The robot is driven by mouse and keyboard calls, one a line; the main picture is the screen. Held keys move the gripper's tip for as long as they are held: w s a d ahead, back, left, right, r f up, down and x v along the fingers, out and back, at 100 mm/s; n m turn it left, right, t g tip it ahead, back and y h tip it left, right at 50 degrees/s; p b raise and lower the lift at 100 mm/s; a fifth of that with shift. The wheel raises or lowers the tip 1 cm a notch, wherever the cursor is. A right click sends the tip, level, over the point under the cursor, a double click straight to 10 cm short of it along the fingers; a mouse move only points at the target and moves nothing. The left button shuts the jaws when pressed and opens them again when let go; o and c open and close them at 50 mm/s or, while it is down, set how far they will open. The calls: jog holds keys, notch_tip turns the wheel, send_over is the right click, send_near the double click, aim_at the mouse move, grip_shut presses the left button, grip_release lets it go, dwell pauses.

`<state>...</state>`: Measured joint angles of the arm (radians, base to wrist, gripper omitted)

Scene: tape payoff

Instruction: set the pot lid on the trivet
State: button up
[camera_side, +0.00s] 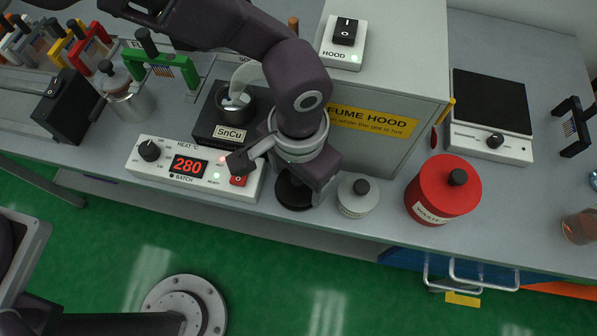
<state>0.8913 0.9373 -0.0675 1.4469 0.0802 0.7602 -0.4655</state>
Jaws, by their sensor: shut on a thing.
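My gripper (298,188) points down over the bench's front edge, just right of the heat control box. It is shut on the pot lid, which is mostly hidden behind the hand. A black round shape (292,194) shows directly below the hand. I cannot tell how much of it is lid and how much is trivet, or whether the two touch. The solder pot (232,108), labelled SnCu, stands behind and left of my gripper. Its top is uncovered and shiny metal shows inside.
The heat control box (146,170) reads 280. A pale jar with a black knob (358,198) stands close right of my gripper, with a red waste can (440,186) farther right. The fume hood (385,140) rises behind. A hotplate (490,110) is at the right.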

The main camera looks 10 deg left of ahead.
jog(key=shift+f, duration=0.35)
dwell(0.7)
jog(key=o, duration=1.5)
jog(key=shift+o, duration=0.5)
jog(key=shift+r, duration=3.5)
